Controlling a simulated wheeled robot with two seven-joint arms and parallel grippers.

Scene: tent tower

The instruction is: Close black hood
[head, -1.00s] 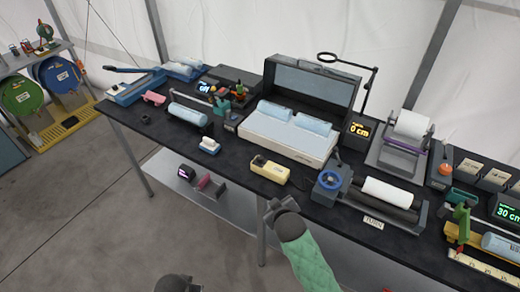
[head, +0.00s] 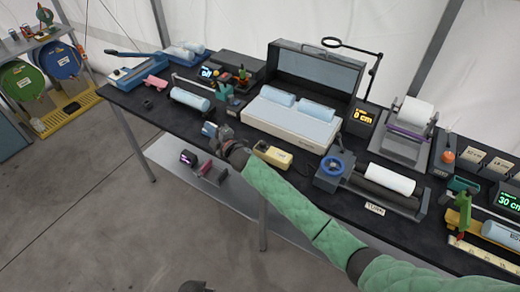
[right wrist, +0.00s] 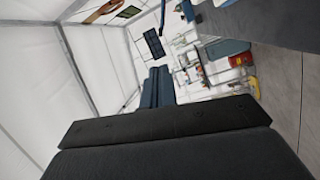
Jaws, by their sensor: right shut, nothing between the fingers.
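The black hood (head: 315,72) is the dark lid of a box-like unit. It stands open, tilted up and back behind the pale base (head: 289,133). Two light-blue padded pieces (head: 272,102) lie side by side on the base below it. My right gripper (head: 222,133) is shut and empty at the table's front edge, left of the base's front and well below the hood. In the right wrist view its narrow fingers (right wrist: 158,88) lie together, pointing at the tent wall and a shelf; the hood is not seen there. My left gripper is not clearly in view.
A magnifier on an arm (head: 345,44) stands right behind the hood. A yellow device (head: 272,156) lies in front of the base, and a small blue item (head: 209,130) is by my right gripper. The floor in front is clear.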

